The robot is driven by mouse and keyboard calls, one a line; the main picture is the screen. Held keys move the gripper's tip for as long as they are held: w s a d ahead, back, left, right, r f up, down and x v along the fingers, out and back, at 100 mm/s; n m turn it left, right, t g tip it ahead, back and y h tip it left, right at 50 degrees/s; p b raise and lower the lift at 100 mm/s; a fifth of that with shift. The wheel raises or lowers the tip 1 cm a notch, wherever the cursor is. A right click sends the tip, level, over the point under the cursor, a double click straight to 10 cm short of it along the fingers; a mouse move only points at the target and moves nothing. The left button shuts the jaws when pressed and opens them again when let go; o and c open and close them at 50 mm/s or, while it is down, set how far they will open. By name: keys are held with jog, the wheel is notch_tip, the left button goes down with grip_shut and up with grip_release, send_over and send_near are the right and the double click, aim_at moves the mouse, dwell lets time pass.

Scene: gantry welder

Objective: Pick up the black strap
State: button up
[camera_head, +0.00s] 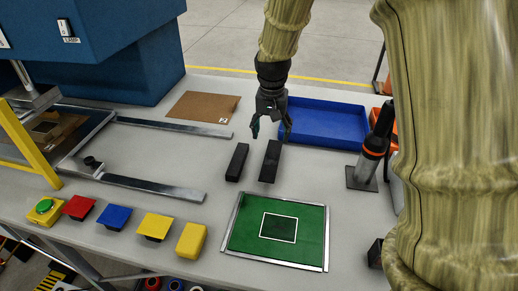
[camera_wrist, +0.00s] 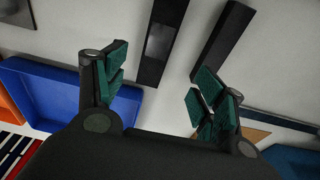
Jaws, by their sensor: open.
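Two black strips lie side by side on the pale table; I cannot tell for sure which is the strap. The right strip (camera_head: 270,162) is wider and shows a greyish patch in the wrist view (camera_wrist: 161,42). The left strip (camera_head: 237,162) is narrower and plain; it is at the right in the wrist view (camera_wrist: 221,42). My gripper (camera_head: 271,135) is open and empty, its fingers pointing down by the far end of the right strip. In the wrist view, the gap between its green-padded fingers (camera_wrist: 158,88) lines up roughly with that strip. No contact is visible.
A blue tray (camera_head: 322,113) is close behind and right of my gripper. A dark cylindrical tool on a stand (camera_head: 372,150) is further right. A green mat (camera_head: 309,222) lies in front; coloured blocks and metal rails (camera_head: 160,188) are left.

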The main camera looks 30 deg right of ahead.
aim_at(272, 159)
jog(key=shift+t, duration=0.3)
jog(key=s+f, duration=0.1)
jog(key=s, duration=0.1)
jog(key=s+f+p, duration=0.1)
jog(key=s, duration=0.1)
jog(key=shift+s+d+f, duration=0.1)
jog(key=shift+d+f, duration=0.1)
jog(key=w+f+p, duration=0.1)
jog(key=w+f, duration=0.3)
jog(key=f, duration=0.1)
jog(key=shift+w+a, duration=0.15)
jog(key=shift+w, duration=0.25)
jog(key=shift+f+p, duration=0.3)
jog(key=shift+p, duration=0.1)
jog(key=shift+s+f, duration=0.25)
jog(key=shift+f, duration=0.05)
jog(key=shift+s, duration=0.4)
jog(key=shift+s+d, duration=0.25)
jog(key=shift+s, duration=0.3)
jog(key=shift+w+f, duration=0.55)
jog(key=shift+w, duration=0.25)
jog(key=shift+w+a, duration=0.1)
jog(key=shift+w, duration=0.05)
jog(key=shift+c, duration=1.1)
jog(key=shift+s+r, duration=0.3)
jog(key=shift+s, duration=0.15)
jog(key=c, duration=0.7)
jog(key=shift+w+f, duration=0.2)
jog(key=shift+c, duration=0.4)
